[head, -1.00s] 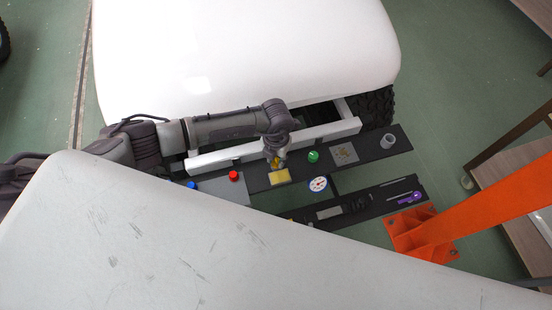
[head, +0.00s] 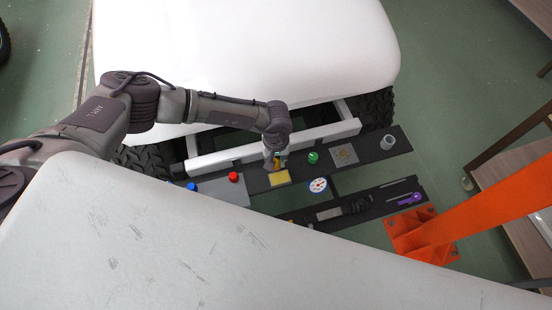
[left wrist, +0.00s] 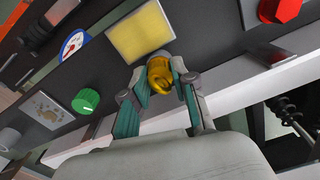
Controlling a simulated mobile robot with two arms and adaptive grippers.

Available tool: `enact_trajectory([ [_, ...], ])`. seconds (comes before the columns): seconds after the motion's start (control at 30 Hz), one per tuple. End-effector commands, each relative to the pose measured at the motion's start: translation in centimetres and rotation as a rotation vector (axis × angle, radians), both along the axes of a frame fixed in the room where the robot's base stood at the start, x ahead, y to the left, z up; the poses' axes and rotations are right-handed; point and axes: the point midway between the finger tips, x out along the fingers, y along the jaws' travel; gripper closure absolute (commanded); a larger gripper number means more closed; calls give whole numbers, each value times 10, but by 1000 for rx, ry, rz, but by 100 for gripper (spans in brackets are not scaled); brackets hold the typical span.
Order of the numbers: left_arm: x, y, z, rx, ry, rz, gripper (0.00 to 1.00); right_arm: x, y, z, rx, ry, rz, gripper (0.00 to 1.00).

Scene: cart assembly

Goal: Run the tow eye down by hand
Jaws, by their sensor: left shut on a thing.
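The yellow tow eye (left wrist: 160,75) shows in the left wrist view between the fingers of my left gripper (left wrist: 161,82), beside the yellow pad. My left gripper is shut on it, with a finger on each side of the ring. In the head view my left gripper (head: 275,163) points down at the dark shelf near the white bar, and a little of the yellow-orange tow eye (head: 276,162) shows at its tips. The lower end of the tow eye is hidden, so I cannot tell how deep it sits. My right gripper is not in view.
The dark shelf (head: 372,150) bears a yellow pad (head: 280,178), a green knob (head: 313,157), a red knob (head: 233,177) and a round gauge (head: 318,185). A white bar (head: 327,133) runs behind. An orange post (head: 490,207) stands at the right.

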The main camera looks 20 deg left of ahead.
Motion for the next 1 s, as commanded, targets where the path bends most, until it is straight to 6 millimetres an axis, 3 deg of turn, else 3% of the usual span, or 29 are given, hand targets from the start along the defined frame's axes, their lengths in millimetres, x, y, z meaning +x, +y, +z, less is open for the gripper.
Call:
enact_trajectory([
  [0.1, 1, 1, 0, 2, -2, -28, 100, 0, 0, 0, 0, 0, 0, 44],
  [0.13, 2, 1, 0, 2, -2, -27, 70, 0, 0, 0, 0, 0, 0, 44],
  [0.23, 1, 1, 0, 2, -2, -26, 56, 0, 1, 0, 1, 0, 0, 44],
  [0.5, 1, 0, 1, 0, -2, -25, 56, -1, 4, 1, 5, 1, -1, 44],
  [0.73, 1, 0, 22, 0, -2, -25, 56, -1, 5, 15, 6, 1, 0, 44],
  [1.0, 0, 0, 21, -1, -1, 0, 56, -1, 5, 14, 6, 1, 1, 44],
])
